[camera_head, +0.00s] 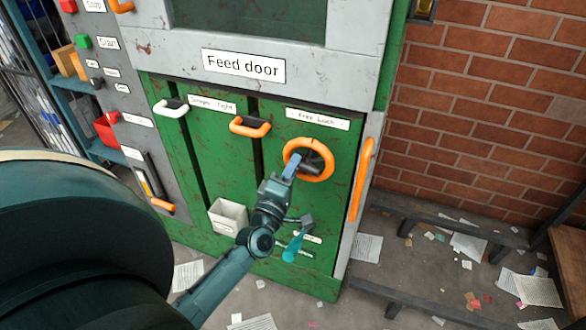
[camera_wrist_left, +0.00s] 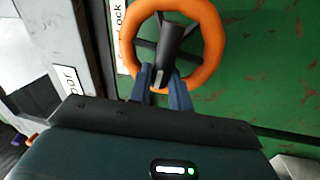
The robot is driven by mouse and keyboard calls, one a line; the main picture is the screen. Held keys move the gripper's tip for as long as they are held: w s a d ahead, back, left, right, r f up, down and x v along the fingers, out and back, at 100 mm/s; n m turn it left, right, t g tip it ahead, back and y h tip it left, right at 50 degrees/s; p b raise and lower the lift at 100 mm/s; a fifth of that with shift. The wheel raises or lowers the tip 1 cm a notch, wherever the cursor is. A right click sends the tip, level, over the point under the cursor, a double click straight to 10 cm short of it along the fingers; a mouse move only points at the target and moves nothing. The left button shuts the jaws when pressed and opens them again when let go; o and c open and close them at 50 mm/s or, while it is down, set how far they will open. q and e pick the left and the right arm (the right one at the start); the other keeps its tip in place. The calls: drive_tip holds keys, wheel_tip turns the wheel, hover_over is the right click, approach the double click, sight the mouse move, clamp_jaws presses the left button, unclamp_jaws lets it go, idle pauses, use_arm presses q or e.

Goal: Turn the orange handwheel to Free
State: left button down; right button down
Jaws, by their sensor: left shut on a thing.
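The orange handwheel (camera_head: 327,172) is on the green front of the machine, right of centre, below a label reading "Free Lock" (camera_head: 318,118). My left gripper (camera_head: 295,166) reaches it from below, at the left part of the wheel. In the left wrist view the handwheel (camera_wrist_left: 213,40) has dark spokes and a dark hub piece. There the two blue fingers of my left gripper (camera_wrist_left: 161,88) are shut on the wheel, either side of its dark part by the lower rim. The exact contact is partly hidden. My right gripper is not in view.
A white handle (camera_head: 171,109) and an orange handle (camera_head: 250,128) stick out left of the wheel. A long orange vertical handle (camera_head: 361,180) is right of it. A pale bin (camera_head: 228,217) and a teal lever (camera_head: 293,248) are below. Paper scraps litter the floor.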

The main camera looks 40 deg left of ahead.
use_arm(q)
drive_tip(key=shift+f+n, duration=0.2)
drive_tip(key=shift+n, duration=0.7)
drive_tip(key=shift+y, duration=0.3)
drive_tip(key=c, duration=1.6)
unclamp_jaws()
drive_tip(key=shift+o, duration=0.2)
drive_tip(key=shift+s, duration=0.1)
drive_tip(key=b+v, duration=0.2)
drive_tip(key=v, duration=1.1)
drive_tip(key=shift+r, duration=0.1)
